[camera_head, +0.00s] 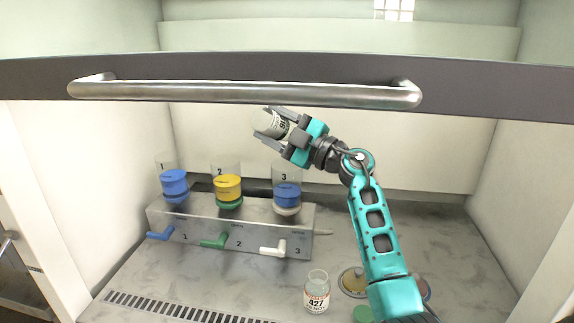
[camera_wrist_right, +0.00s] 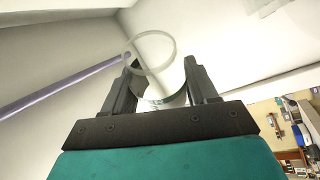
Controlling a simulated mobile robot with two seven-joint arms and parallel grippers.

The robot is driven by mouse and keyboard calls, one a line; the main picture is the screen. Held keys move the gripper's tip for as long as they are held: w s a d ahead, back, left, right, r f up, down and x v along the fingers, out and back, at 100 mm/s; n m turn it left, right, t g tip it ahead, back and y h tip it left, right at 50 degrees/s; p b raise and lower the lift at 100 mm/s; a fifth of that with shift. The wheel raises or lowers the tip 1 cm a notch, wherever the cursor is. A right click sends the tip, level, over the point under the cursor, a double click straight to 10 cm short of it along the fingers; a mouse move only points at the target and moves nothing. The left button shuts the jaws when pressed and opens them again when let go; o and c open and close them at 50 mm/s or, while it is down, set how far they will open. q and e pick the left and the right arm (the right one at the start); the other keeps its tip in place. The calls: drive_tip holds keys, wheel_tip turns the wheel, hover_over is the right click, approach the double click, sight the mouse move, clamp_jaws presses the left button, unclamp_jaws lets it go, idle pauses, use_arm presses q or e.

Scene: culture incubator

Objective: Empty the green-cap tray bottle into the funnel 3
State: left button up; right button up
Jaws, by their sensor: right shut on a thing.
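My right gripper (camera_head: 268,126) is shut on a small labelled bottle (camera_head: 264,123), held tilted on its side above and slightly left of funnel 3 (camera_head: 285,174). In the right wrist view, the bottle's clear round rim (camera_wrist_right: 151,50) shows between the fingers (camera_wrist_right: 163,88). Funnel 3 is a clear cup above a blue band, at the right end of the metal manifold (camera_head: 230,232). A green cap (camera_head: 362,314) lies at the bottom edge, partly hidden by my right arm. I cannot tell the bottle's contents. My left gripper is out of view.
An uncapped bottle labelled 427 (camera_head: 316,292) stands in front of the manifold. Funnel 1 (camera_head: 174,183) has a blue band and funnel 2 (camera_head: 227,186) a yellow one. The hood's sash handle (camera_head: 245,95) crosses above. Round discs (camera_head: 352,281) lie beside my arm.

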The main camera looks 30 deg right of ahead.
drive_tip(key=n, duration=0.2)
drive_tip(key=a+f+n+g, duration=0.1)
drive_tip(key=n, duration=0.1)
drive_tip(key=n+g, duration=0.1)
drive_tip(key=n, duration=0.1)
drive_tip(key=shift+s+a+f, duration=0.2)
drive_tip(key=shift+a+f, duration=0.1)
drive_tip(key=shift+a, duration=0.05)
drive_tip(key=s+a+f+n+g+h, duration=0.1)
drive_tip(key=a+f+n+g+h, duration=0.35)
drive_tip(key=n, duration=1.15)
drive_tip(key=shift+s+a+r+t+h, duration=0.1)
drive_tip(key=shift+a+r+t+h, duration=0.1)
drive_tip(key=shift+r+t+h, duration=0.3)
drive_tip(key=shift+s+a+r+t+h, duration=0.15)
drive_tip(key=shift+r+t+h, duration=0.1)
drive_tip(key=shift+r+h, duration=0.4)
